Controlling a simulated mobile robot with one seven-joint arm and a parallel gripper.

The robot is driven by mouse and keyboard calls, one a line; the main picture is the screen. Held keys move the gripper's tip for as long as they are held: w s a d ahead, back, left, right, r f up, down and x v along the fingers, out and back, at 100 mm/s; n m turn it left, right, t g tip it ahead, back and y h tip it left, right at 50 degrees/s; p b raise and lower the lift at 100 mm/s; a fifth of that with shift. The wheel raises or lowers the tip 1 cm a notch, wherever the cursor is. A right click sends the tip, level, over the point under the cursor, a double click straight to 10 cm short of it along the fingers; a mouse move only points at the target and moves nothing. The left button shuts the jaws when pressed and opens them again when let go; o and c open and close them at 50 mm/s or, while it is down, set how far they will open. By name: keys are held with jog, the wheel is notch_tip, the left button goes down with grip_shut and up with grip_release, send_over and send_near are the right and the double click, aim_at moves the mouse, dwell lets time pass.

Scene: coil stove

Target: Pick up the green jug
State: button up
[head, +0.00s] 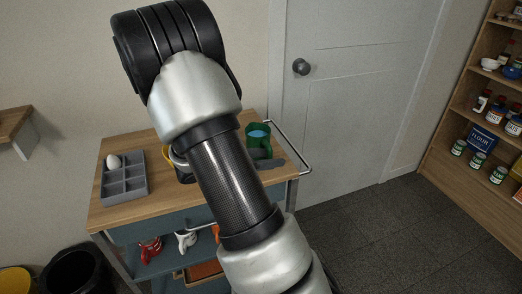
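The green jug (259,142) stands towards the right end of the wooden cart top, just right of my arm. Its open top shows a light blue inside. My arm crosses the middle of the head view and covers the cart top left of the jug. My gripper cannot be made out in this view, so its place relative to the jug and its opening do not show.
The wooden-topped cart (107,218) also bears a grey compartment tray (112,190) with a white egg (113,162). A dark, yellow-edged object is partly behind my arm. A metal rail (297,160) edges the cart's right end. Stocked shelves (456,170) stand right; floor between is clear.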

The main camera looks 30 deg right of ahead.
jog(key=x, duration=0.4)
grip_shut()
jog(key=shift+r, duration=0.1)
notch_tip(320, 180, up, 10)
jog(key=p, duration=0.2)
dwell(0.4)
